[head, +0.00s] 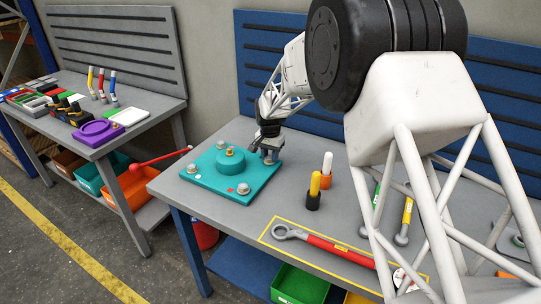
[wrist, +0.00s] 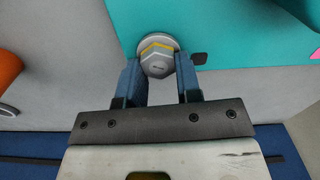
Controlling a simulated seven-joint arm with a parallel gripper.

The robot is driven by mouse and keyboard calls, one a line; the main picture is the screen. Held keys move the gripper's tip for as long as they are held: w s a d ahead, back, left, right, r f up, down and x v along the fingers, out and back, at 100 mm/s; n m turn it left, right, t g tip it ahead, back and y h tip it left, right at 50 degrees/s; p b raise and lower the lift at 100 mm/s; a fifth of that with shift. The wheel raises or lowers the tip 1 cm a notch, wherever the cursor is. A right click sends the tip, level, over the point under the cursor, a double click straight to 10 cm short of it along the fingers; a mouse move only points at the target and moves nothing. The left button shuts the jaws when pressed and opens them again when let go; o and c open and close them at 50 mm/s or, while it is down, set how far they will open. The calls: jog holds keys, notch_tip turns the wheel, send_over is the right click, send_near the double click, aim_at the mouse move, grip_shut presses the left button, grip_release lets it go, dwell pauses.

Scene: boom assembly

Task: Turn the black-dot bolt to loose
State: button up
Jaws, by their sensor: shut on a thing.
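The teal plate (head: 232,172) lies on the grey bench with a raised round hub and bolts near its corners. My gripper (head: 268,154) is over its far right corner. In the wrist view, the black-dot bolt (wrist: 156,63) is a grey hex head with a yellow band on a round flange. A black mark (wrist: 199,58) is on the plate beside it. The blue fingers of my gripper (wrist: 158,78) are shut on this bolt, one on each side. In the head view my gripper mostly hides this bolt.
A red-handled wrench (head: 325,243) lies in a yellow outline along the front edge. My arm covers the right side of the bench. A second bench (head: 150,135) stands at left.

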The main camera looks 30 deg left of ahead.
jog(key=n, duration=0.4)
jog(key=shift+a+n, duration=0.1)
jog(key=shift+n, duration=0.3)
jog(key=o, duration=0.9)
jog(key=shift+r, duration=3.85)
